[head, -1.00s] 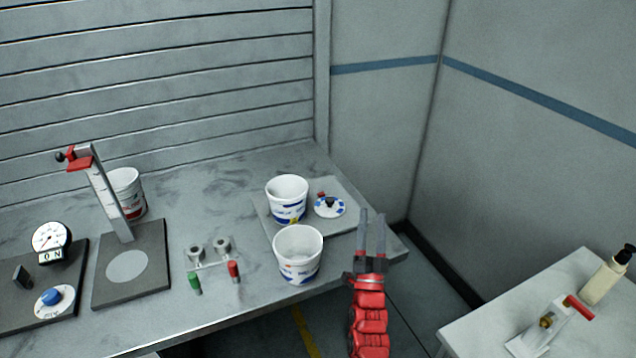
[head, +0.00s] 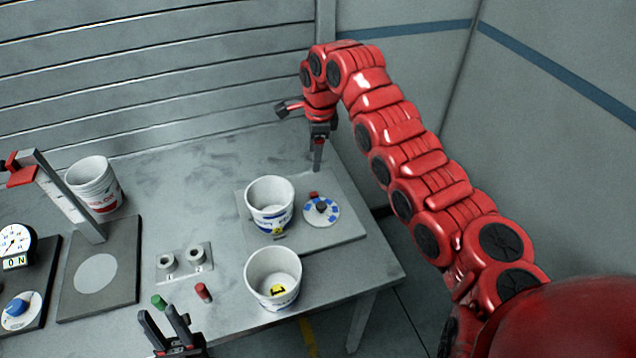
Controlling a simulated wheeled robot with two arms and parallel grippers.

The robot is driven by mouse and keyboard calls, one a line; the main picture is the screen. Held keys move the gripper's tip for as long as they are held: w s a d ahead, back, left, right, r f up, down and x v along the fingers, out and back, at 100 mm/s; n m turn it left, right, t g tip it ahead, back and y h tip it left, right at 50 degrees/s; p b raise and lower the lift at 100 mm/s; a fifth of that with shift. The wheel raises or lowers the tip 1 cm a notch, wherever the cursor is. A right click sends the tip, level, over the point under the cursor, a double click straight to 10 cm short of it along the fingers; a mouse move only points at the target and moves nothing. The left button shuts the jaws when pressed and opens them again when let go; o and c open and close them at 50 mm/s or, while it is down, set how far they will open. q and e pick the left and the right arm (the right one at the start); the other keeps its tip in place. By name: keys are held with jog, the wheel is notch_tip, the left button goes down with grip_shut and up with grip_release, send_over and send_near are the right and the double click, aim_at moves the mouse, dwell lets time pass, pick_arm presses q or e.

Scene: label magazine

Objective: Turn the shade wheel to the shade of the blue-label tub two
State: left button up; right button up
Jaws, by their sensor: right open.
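The shade wheel (head: 321,218), a blue-and-white disc with a dark knob, lies on a grey plate (head: 345,235) at the right of the bench. A red marker (head: 314,194) sits at its back edge. A blue-label tub (head: 270,190) stands on the plate left of the wheel. Another blue-label tub (head: 273,262) stands nearer the front edge. My left gripper (head: 157,313) is open and empty at the front edge.
A red-label tub (head: 93,186) stands at the back left behind a grey stand (head: 105,295). A gauge (head: 14,240) and blue knob (head: 17,306) are at far left. Two small sockets (head: 185,262) and green (head: 158,302) and red (head: 203,292) pegs lie centrally. My right arm crosses the right side.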

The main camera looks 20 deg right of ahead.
aim_at(321, 204)
jog(key=shift+m+g+h, duration=0.3)
jog(key=shift+g, duration=0.2)
jog(key=f, duration=0.5)
jog(key=s+f, duration=0.1)
jog(key=f, duration=0.5)
jog(key=s+d+f, duration=0.1)
jog(key=f, duration=0.4)
jog(key=shift+f, duration=0.2)
grip_shut()
